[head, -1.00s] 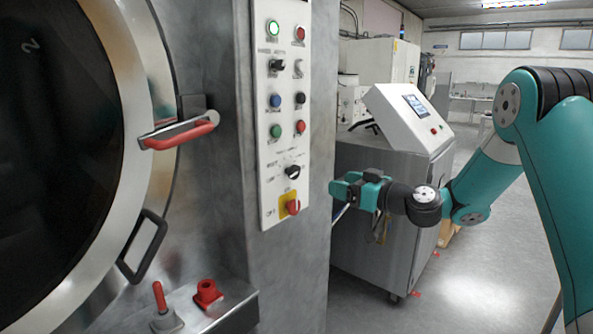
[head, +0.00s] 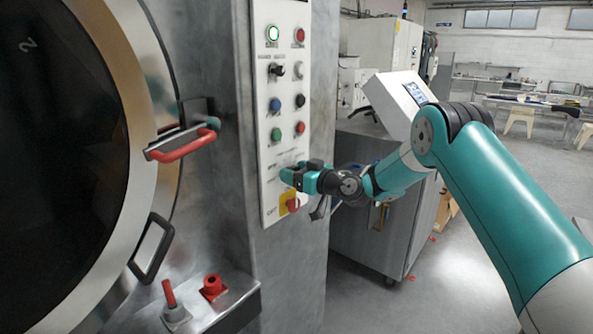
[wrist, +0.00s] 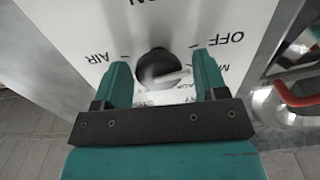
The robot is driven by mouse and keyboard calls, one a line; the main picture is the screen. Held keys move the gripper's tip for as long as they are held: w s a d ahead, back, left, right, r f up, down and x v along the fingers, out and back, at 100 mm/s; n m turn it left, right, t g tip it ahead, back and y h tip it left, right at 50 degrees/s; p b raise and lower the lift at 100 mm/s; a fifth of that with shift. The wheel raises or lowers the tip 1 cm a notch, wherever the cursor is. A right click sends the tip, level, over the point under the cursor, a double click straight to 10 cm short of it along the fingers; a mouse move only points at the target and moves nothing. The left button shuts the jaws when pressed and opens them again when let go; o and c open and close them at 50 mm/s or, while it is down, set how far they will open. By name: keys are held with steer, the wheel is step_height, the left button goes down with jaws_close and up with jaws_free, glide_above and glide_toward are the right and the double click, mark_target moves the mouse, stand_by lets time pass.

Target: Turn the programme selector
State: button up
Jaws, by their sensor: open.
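The programme selector is a round black knob (wrist: 153,64) with a pale pointer bar, on a white panel. In the wrist view, printed marks surround it, among them "AIR" at left and "OFF" at upper right. My gripper (wrist: 160,70) is open, with one teal finger on each side of the knob and a gap visible on both sides. The pointer bar lies roughly level, tilted slightly, toward the right finger. In the head view my gripper (head: 290,176) is at the lower part of the control panel (head: 285,118) and hides the selector. Whether the fingers touch the panel, I cannot tell.
A red switch on a yellow plate (head: 291,203) sits just below my gripper. Buttons and another black selector (head: 276,70) are above. The red door handle (head: 183,145) is left of the panel. A grey cabinet (head: 350,240) stands behind my arm.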

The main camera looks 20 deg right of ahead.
steer(key=c, duration=0.8)
steer(key=shift+c, duration=0.2)
steer(key=shift+m+b, duration=0.3)
steer(key=shift+f+m+b, duration=0.15)
steer(key=shift+m+b, duration=0.6)
steer(key=shift+m, duration=0.05)
steer(key=m, duration=2.1)
steer(key=shift+w+d+f+m+p, duration=0.1)
steer(key=shift+w+d+m+p, duration=0.05)
steer(key=shift+d+m+p, duration=0.15)
